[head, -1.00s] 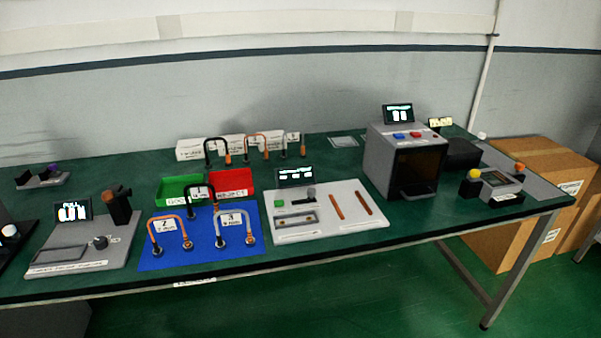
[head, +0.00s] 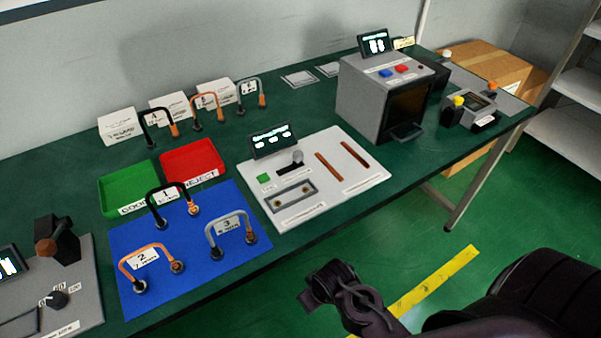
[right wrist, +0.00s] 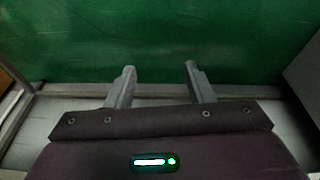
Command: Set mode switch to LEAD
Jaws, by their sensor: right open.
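A white board (head: 345,187) stands mid-table with a dark display (head: 272,141), a green button (head: 263,178) and a black slot with a grey knob (head: 297,157). This knob looks like the mode switch, but its labels are too small to read. My right gripper (right wrist: 159,70) is open and empty in the right wrist view, over green floor. In the head view my right arm is at the lower right, off the table and well apart from the board. My left gripper is out of view.
A blue mat (head: 195,265) with several handle-shaped leads lies left of the board. Green (head: 128,186) and red (head: 193,160) trays are behind it. A grey box device (head: 380,100) stands right of the board. A grey panel with a black knob (head: 58,298) is at lower left.

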